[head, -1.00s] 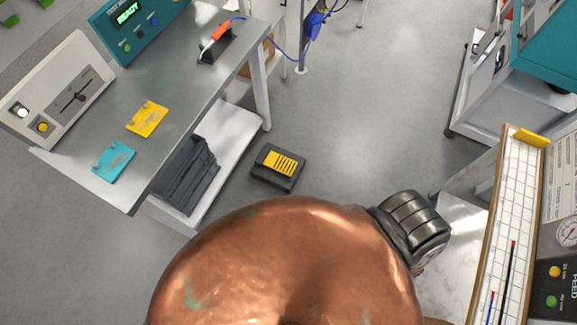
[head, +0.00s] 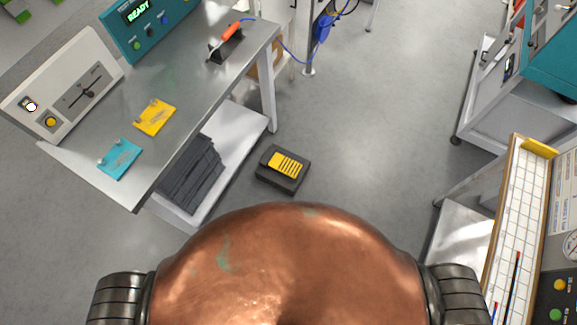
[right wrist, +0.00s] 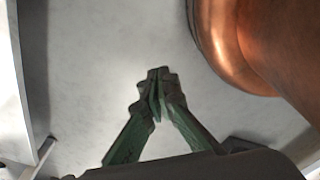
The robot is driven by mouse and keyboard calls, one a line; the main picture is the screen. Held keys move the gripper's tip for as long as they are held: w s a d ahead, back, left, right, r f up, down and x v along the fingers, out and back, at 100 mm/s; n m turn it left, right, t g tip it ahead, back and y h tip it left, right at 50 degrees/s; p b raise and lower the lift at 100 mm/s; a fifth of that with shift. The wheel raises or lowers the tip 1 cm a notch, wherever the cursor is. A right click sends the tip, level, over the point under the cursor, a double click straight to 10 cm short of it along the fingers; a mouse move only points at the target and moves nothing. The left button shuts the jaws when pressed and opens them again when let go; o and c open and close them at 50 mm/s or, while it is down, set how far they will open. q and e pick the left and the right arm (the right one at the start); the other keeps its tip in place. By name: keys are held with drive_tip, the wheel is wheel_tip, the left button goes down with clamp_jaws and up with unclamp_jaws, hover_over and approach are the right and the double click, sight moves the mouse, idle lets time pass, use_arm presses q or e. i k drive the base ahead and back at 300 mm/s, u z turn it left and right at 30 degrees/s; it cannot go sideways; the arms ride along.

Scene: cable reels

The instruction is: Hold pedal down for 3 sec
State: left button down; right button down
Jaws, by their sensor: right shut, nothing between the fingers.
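The pedal (head: 283,168) is a dark box with a ribbed yellow top. It sits on the grey floor in the middle of the head view, just beyond my copper-coloured body and beside the lower shelf of the left table. Nothing touches it in view. My right gripper (right wrist: 157,92) shows only in the right wrist view, with its green and dark fingers shut and empty above a plain grey surface. The pedal is not in that view. My left gripper is not in view.
A metal table (head: 165,80) with yellow and teal plates and control boxes stands at left. Its lower shelf (head: 236,135) holds dark grey pieces. A cart (head: 500,120) and a board with a white grid (head: 510,220) stand at right. Floor between is clear.

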sight(287, 166)
drive_tip(key=z, duration=2.25)
drive_tip(key=k, duration=0.45)
drive_tip(key=u, duration=1.3)
